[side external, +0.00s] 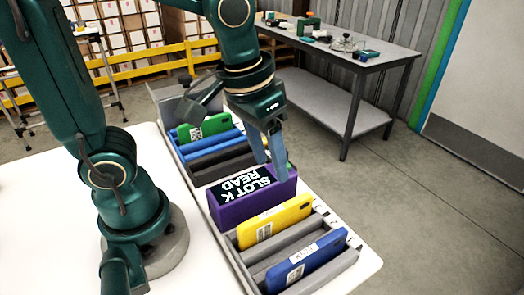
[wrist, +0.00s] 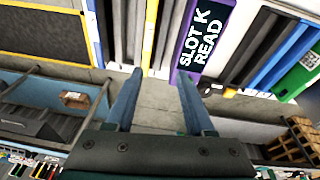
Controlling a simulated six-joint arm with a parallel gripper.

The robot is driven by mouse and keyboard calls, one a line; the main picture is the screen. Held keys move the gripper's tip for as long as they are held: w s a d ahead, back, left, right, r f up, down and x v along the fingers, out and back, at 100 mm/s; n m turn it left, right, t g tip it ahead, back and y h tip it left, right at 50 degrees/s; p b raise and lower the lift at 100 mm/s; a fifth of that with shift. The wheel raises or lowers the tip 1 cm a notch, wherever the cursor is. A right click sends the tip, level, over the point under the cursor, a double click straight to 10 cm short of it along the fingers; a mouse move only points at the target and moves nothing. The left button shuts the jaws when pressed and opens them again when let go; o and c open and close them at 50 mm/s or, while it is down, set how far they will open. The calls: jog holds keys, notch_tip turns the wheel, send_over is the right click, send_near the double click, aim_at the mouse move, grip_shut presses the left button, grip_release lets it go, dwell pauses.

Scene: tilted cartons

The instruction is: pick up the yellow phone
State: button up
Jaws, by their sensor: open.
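The yellow phone (side external: 275,222) stands tilted in a slot of the grey rack, between the purple box and the blue phone, with a white label on its face. In the wrist view it appears as a thin yellow strip (wrist: 151,35) near the top. My gripper (side external: 271,172) is open and empty; its fingers point down by the far end of the purple box, behind the yellow phone. In the wrist view the fingers (wrist: 160,73) are spread apart, with the yellow strip ahead between them. The phone's lower part is hidden in the slot.
The purple box (side external: 250,200) reads "SLOT K READ" and stands just behind the yellow phone. A blue phone (side external: 308,262) leans in front, past grey dividers. A green phone (side external: 205,128) stands at the rack's far end.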

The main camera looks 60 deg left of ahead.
jog(key=g, duration=0.2)
send_over(278, 209)
jog(key=shift+m, duration=0.4)
jog(key=f, duration=0.4)
jog(key=shift+w+a, duration=0.2)
jog(key=shift+s+d+f, duration=0.1)
jog(key=shift+d+f, duration=0.05)
jog(key=shift+f, duration=0.2)
jog(key=shift+s+f+g, duration=0.15)
jog(key=shift+f+g, duration=0.15)
jog(key=shift+f, duration=2.45)
grip_shut()
